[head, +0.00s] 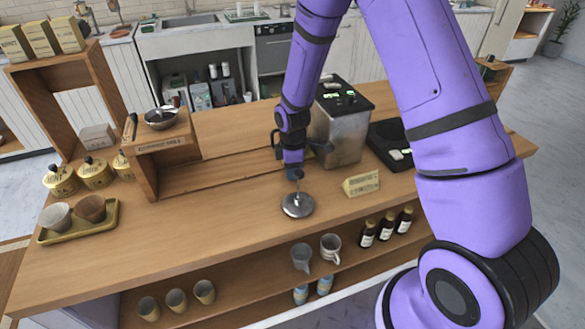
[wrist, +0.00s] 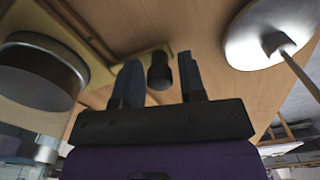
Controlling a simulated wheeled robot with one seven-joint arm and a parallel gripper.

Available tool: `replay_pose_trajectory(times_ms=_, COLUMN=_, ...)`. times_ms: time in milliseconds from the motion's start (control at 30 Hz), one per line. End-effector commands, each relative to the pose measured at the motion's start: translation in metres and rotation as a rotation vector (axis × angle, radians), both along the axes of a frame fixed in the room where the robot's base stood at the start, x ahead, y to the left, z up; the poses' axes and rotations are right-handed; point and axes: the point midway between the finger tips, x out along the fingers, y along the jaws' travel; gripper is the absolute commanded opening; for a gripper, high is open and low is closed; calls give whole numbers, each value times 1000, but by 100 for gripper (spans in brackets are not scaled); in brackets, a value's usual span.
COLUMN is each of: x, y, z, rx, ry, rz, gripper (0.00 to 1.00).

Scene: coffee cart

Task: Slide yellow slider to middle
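No yellow slider shows clearly in the head view; the spot behind my gripper is hidden there. In the wrist view a dark rounded knob (wrist: 160,72) shows between and beyond my fingertips, beside a pale yellow edge (wrist: 118,56); I cannot tell if these belong to the slider. My gripper (wrist: 158,78) is open, its two dark fingers apart with nothing visibly clasped. In the head view my gripper (head: 293,168) points down over the wooden counter, just behind a round metal disc with an upright handle (head: 298,205).
A metal machine (head: 342,130) stands close behind my gripper to the right. A small yellowish sign (head: 361,183) and a black scale-like tray (head: 392,147) are to the right. A wooden shelf box (head: 165,150) stands left. The front-left counter (head: 190,225) is clear.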

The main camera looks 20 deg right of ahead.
Motion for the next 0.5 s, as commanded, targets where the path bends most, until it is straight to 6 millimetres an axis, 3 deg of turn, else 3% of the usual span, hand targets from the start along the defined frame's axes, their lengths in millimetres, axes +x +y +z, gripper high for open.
replay_pose_trajectory(times_ms=33, x=0, y=0, z=0, rx=0, ry=0, rz=0, gripper=25)
replay_pose_trajectory(times_ms=133, x=0, y=0, z=0, rx=0, ry=0, rz=0, gripper=2)
replay_pose_trajectory(times_ms=167, x=0, y=0, z=0, rx=0, ry=0, rz=0, gripper=0)
replay_pose_trajectory(times_ms=500, x=0, y=12, z=0, rx=0, ry=0, rz=4, gripper=0)
